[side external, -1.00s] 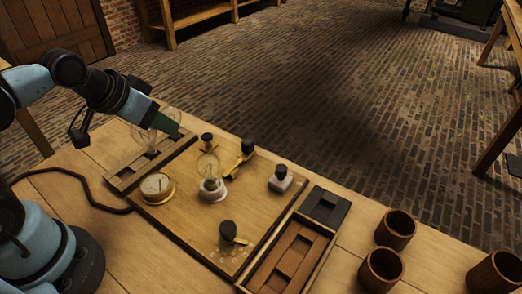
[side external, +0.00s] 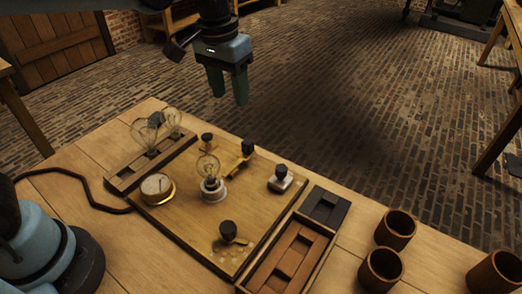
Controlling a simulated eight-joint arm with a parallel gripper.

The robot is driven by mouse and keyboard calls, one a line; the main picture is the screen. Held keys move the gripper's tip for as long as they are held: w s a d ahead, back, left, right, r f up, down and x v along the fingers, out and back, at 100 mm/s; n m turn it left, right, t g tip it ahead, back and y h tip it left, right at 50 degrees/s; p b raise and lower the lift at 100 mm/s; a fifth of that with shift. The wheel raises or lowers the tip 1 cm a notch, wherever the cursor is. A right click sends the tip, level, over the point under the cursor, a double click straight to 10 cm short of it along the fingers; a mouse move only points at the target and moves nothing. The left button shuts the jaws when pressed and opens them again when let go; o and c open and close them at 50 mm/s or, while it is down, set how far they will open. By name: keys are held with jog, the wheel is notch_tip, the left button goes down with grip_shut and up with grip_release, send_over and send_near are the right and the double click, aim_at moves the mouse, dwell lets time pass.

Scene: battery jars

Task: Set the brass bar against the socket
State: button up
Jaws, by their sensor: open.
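My gripper (side external: 228,92) is open and empty, with its two green fingers pointing down, high in the picture beyond the far edge of the wooden board. A brass bar (side external: 238,167) with a black knob lies on the board towards its far side. A white socket (side external: 213,189) with a clear bulb (side external: 208,166) upright in it stands near the middle of the board. A second black knob (side external: 228,231) with a small brass strip sits near the front of the board. I cannot tell which brass piece is the task's bar. My gripper touches none of these.
A round dial (side external: 157,187) is on the board's left. A wooden rack (side external: 126,178) with clear bulbs stands behind it. A partitioned tray (side external: 262,270) and several brown cups (side external: 395,229) are at the right.

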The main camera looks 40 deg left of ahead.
aim_at(248, 141)
jog(key=shift+g, duration=0.6)
jog(key=f, duration=0.4)
jog(key=w+d+f, duration=0.1)
jog(key=f, duration=0.3)
jog(key=w+d+f, duration=0.1)
jog(key=f, duration=0.4)
jog(key=shift+d, duration=0.15)
grip_shut()
